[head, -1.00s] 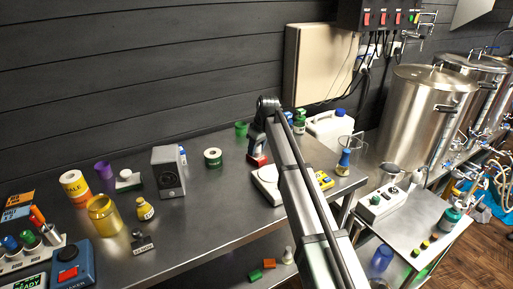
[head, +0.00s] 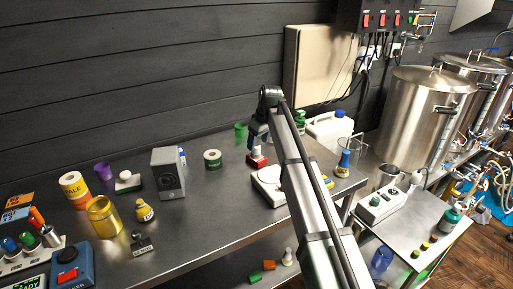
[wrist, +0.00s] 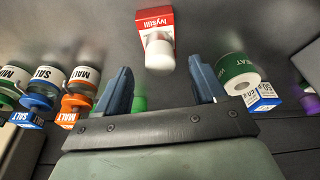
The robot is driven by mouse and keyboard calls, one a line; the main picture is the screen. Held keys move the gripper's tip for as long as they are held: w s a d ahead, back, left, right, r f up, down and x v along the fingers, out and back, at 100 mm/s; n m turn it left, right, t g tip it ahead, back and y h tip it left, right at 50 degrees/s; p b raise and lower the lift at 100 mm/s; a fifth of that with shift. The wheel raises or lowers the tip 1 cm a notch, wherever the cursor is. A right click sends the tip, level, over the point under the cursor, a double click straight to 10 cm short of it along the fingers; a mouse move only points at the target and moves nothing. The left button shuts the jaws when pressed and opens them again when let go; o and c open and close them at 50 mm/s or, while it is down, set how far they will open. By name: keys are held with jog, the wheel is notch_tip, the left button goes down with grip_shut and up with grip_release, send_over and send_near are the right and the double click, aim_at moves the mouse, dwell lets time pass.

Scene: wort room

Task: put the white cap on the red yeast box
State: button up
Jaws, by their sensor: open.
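The red yeast box (head: 257,161) stands on the steel table near the wall in the head view. The white cap (head: 256,151) sits at its top. In the wrist view the red box (wrist: 154,17) carries the white cap (wrist: 159,52) on its near end; I cannot tell if it is fully seated. My gripper (wrist: 158,74) is open, its two blue-grey fingers apart and empty, with the cap just beyond them and between them. In the head view my gripper (head: 252,138) is just above the box, partly hidden by my arm.
A white scale (head: 267,184) lies in front of the box, partly behind my arm. A green-and-white roll (head: 213,158) and a grey device (head: 168,172) stand to the left. A green cup (head: 240,130) is behind. Labelled jars (wrist: 78,98) show in the wrist view.

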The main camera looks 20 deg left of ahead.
jog(key=v, duration=0.7)
jog(key=shift+r, duration=0.3)
jog(key=shift+o, duration=0.4)
